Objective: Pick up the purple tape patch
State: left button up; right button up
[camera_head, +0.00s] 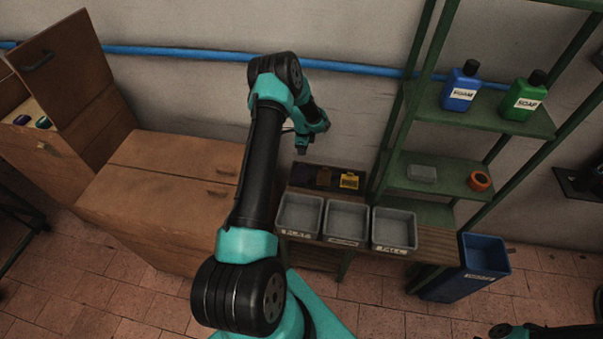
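A dark tray (337,190) on the wooden bench holds small patches. A very dark, faintly purple patch (304,175) lies at its left, apparently the purple tape patch. A brown patch (325,178) is in the middle and a yellow patch (349,181) at the right. My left gripper (302,147) hangs above and behind the tray's left end, apart from the patches. It is small and partly hidden by my own wrist, so its opening cannot be told. My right gripper is out of view; only a bit of my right arm shows at the lower right.
Three grey bins (346,222) stand in front of the tray. A green shelf (480,121) at the right holds a blue bottle (461,92), a green bottle (522,101) and an orange tape roll (480,181). A blue bin (485,254) stands lower right. Wooden cabinets (160,200) fill the left.

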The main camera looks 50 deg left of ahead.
pick_arm(q)
send_over(302, 165)
jog(key=f, duration=0.5)
jog(key=shift+w+a, duration=0.1)
jog(key=shift+w, duration=0.3)
jog(key=shift+s+a+f, duration=0.1)
jog(key=shift+s+f, duration=0.1)
jog(key=shift+f, duration=1.1)
jog(key=shift+s+f, duration=0.15)
jog(key=shift+f, duration=1.1)
grip_shut()
